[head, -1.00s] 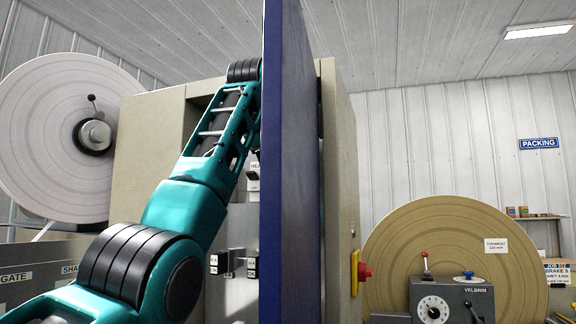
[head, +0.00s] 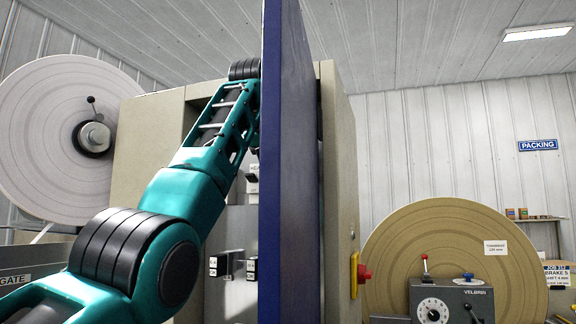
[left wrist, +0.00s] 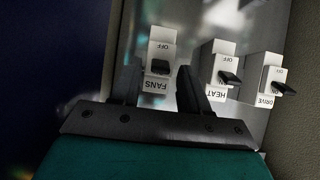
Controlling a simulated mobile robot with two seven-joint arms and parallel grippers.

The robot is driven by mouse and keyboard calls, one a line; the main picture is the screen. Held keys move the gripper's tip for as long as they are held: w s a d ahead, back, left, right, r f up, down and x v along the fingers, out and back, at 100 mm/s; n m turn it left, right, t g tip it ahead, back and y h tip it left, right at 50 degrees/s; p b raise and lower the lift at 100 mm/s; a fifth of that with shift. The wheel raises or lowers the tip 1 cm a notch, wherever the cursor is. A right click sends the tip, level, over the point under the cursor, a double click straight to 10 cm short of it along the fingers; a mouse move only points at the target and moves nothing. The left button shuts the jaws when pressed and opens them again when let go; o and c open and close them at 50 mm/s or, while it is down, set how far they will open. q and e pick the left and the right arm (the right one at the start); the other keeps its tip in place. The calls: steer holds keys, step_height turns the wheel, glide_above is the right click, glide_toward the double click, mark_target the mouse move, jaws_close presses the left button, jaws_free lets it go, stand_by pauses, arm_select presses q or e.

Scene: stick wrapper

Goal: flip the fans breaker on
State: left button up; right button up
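The fans breaker (left wrist: 161,57) is a white block with a black toggle, upside down in the left wrist view. Its FANS label is at the picture's lower end and its OFF mark at the upper end. I cannot tell the toggle's position for certain. My left gripper (left wrist: 159,88) is open, its two dark fingers apart on either side of the breaker's labelled end. Nothing is held between them. In the head view my left arm reaches behind the blue door panel, which hides the gripper and the fans breaker. My right gripper is not in view.
The heat breaker (left wrist: 224,69) and drive breaker (left wrist: 269,78) stand close to the right finger. The blue door panel (head: 290,170) stands open edge-on beside my arm. More switches (head: 218,266) sit lower on the cabinet (head: 150,150). A red knob (head: 364,273) is at the right.

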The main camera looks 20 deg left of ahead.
arm_select(q)
steer(key=shift+o, duration=0.2)
steer(key=b+v, duration=0.1)
steer(key=v, duration=1.2)
steer(key=shift+w, duration=0.1)
